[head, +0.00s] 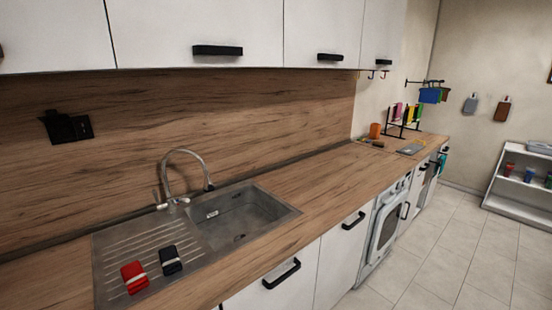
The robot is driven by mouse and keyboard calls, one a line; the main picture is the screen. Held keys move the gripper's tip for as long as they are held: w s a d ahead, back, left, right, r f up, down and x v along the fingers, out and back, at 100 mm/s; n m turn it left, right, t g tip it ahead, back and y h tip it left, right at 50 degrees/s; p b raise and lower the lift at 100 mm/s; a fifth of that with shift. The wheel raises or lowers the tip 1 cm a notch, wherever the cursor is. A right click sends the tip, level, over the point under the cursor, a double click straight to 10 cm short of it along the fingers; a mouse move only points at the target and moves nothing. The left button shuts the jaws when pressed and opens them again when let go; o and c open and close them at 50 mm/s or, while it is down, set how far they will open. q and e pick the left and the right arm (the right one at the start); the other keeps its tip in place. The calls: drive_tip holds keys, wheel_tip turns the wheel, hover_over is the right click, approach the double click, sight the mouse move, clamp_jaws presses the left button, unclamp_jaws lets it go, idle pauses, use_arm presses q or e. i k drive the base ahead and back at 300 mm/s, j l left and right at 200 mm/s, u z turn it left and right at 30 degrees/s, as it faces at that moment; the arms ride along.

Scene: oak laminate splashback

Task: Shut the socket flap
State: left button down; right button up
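A black socket (66,127) is mounted on the wooden splashback at the left, above the counter and left of the tap. Its left part looks raised off the wall like a lifted flap, but it is dark and small, so the flap's exact angle is hard to tell. Neither of my grippers shows in the head view.
Below the socket is a metal sink (240,216) with a curved tap (184,170). A red bundle (134,277) and a dark bundle (170,260) lie on its drainer. White cabinets (190,30) hang above. The counter (325,180) right of the sink is clear.

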sight(52, 115)
drive_tip(key=u, duration=1.45)
